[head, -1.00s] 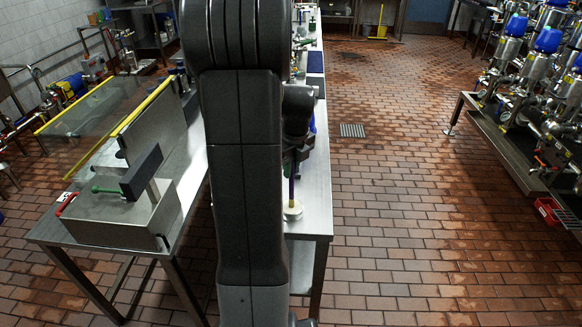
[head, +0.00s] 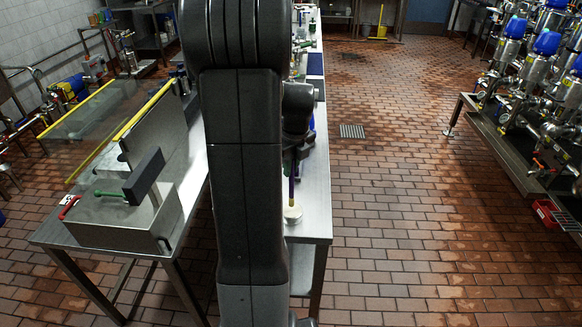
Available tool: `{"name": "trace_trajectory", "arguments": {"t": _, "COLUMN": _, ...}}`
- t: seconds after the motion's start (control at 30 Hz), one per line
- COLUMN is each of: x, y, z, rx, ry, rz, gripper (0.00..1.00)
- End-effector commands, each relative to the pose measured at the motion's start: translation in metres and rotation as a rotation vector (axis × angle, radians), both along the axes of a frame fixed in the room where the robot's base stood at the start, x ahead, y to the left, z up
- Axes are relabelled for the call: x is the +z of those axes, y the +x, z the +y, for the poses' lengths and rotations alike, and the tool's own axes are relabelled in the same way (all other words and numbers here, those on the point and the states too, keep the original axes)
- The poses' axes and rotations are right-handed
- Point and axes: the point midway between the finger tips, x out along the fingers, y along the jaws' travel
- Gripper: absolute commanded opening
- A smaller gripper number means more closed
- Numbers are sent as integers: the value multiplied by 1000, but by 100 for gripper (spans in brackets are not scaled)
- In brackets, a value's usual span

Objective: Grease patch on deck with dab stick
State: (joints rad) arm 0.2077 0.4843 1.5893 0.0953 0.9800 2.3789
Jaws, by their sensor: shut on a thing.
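My gripper (head: 293,167) is partly hidden behind my own arm, over the right part of the steel deck (head: 316,200). It is shut on the dab stick (head: 291,190), which has a purple shaft and a pale yellowish lower end. The stick points nearly straight down. Its lower end is at a small round cream-coloured pot or disc (head: 292,215) near the deck's front edge. I cannot tell whether it touches, stands inside or is just above it. I cannot make out a grease patch; much of the deck is behind my arm.
A steel box (head: 118,226) with a dark block and a green handle stands on the left bench, with a red handle (head: 69,206) beside it. A blue object (head: 312,124) is behind my gripper. Valves on a rack (head: 510,140) stand at the right. The tiled floor between is clear.

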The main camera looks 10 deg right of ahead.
Motion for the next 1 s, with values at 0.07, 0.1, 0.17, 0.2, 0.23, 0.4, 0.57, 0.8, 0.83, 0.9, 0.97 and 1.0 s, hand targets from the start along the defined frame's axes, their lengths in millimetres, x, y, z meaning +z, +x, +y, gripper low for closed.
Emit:
{"name": "trace_trajectory", "arguments": {"t": 0.07, "x": 11, "y": 0, "z": 0, "rx": 0, "ry": -1, "rz": 0, "gripper": 0}}
{"name": "trace_trajectory", "arguments": {"t": 0.1, "x": 14, "y": 0, "z": 0, "rx": 0, "ry": 0, "rz": -1, "gripper": 0}}
{"name": "trace_trajectory", "arguments": {"t": 0.17, "x": 19, "y": 0, "z": 0, "rx": 0, "ry": 0, "rz": -1, "gripper": 0}}
{"name": "trace_trajectory", "arguments": {"t": 0.2, "x": 22, "y": 0, "z": 0, "rx": 0, "ry": 0, "rz": -1, "gripper": 0}}
{"name": "trace_trajectory", "arguments": {"t": 0.23, "x": 25, "y": 0, "z": 0, "rx": 0, "ry": 0, "rz": -1, "gripper": 0}}
{"name": "trace_trajectory", "arguments": {"t": 0.4, "x": 38, "y": 1, "z": 0, "rx": 0, "ry": -1, "rz": -2, "gripper": 0}}
{"name": "trace_trajectory", "arguments": {"t": 0.57, "x": 48, "y": 1, "z": 0, "rx": 0, "ry": -1, "rz": -2, "gripper": 0}}
{"name": "trace_trajectory", "arguments": {"t": 0.8, "x": 47, "y": 0, "z": 0, "rx": 0, "ry": 0, "rz": -1, "gripper": 0}}
{"name": "trace_trajectory", "arguments": {"t": 0.83, "x": 47, "y": 0, "z": 0, "rx": 0, "ry": 0, "rz": -1, "gripper": 0}}
{"name": "trace_trajectory", "arguments": {"t": 0.9, "x": 47, "y": 0, "z": 0, "rx": 0, "ry": 0, "rz": -1, "gripper": 0}}
{"name": "trace_trajectory", "arguments": {"t": 0.97, "x": 47, "y": 0, "z": 0, "rx": 0, "ry": 0, "rz": -1, "gripper": 0}}
{"name": "trace_trajectory", "arguments": {"t": 1.0, "x": 47, "y": 0, "z": 0, "rx": 0, "ry": 0, "rz": -1, "gripper": 0}}
